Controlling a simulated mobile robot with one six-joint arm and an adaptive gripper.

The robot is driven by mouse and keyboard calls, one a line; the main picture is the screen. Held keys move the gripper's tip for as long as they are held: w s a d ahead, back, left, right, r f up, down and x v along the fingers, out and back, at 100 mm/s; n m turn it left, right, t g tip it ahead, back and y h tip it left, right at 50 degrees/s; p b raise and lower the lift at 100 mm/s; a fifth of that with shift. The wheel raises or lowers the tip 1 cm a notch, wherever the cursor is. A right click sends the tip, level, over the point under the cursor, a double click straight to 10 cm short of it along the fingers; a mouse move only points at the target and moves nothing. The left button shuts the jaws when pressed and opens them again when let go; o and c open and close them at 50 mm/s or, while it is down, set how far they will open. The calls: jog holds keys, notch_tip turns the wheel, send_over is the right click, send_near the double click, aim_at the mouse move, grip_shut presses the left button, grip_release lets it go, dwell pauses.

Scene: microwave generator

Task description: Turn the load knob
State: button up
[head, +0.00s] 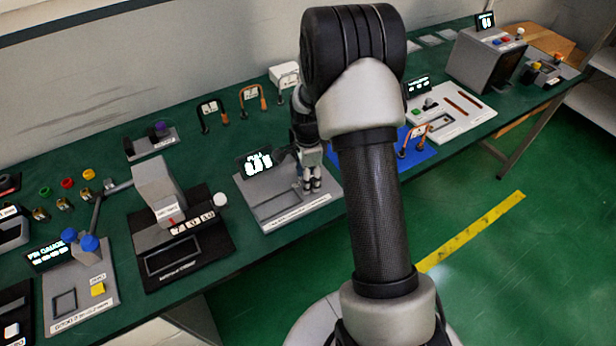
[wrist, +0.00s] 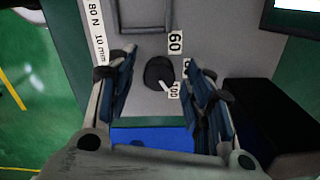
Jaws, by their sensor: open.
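The load knob (wrist: 158,70) is a round black knob with a white pointer, on a grey panel in the wrist view. Its pointer is turned toward the label 100 (wrist: 174,91). The label 60 (wrist: 175,42) is beside it, and a label between them is partly hidden by a finger. My gripper (wrist: 158,62) is open, with one finger on each side of the knob and visible gaps between. In the head view my gripper (head: 311,182) is over the right side of the grey unit (head: 258,205) and hides the knob.
A lit display (head: 258,163) stands at the back of the unit. A blue mat (head: 418,152) lies to the right, with a white panel (head: 455,112) beyond. A black-based tester (head: 185,250) with a white ball knob stands to the left.

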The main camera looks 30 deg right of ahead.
jog(key=shift+c, duration=0.4)
jog(key=c, duration=1)
jog(key=shift+o, duration=0.2)
